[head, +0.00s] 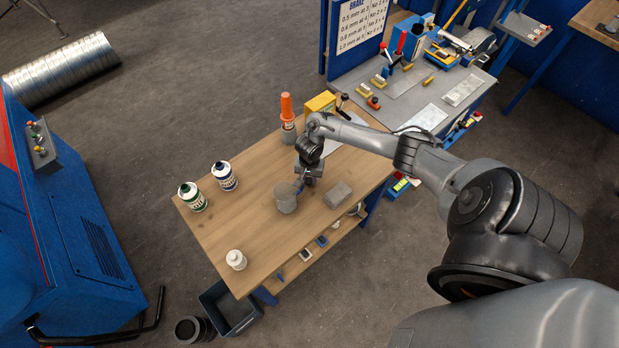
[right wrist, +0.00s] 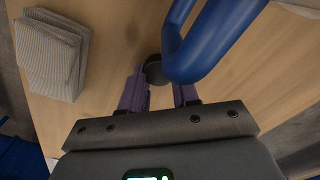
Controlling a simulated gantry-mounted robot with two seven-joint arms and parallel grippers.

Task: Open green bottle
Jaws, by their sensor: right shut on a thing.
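The green-labelled bottle (head: 192,197) stands upright at the left end of the wooden bench, with a white top. My right gripper (head: 304,184) is low over the middle of the bench, well to the right of the bottle. In the right wrist view its purple fingers (right wrist: 160,92) are shut on a blue, bent tube-like tool (right wrist: 222,40) with a dark round end between or just beyond the fingertips. The exact grip is partly hidden. My left gripper is out of view.
A blue-labelled bottle (head: 224,176) stands beside the green one. A grey round pot (head: 286,198) and a grey folded cloth (head: 338,194) lie near my right gripper. An orange-topped bottle (head: 287,112) stands behind.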

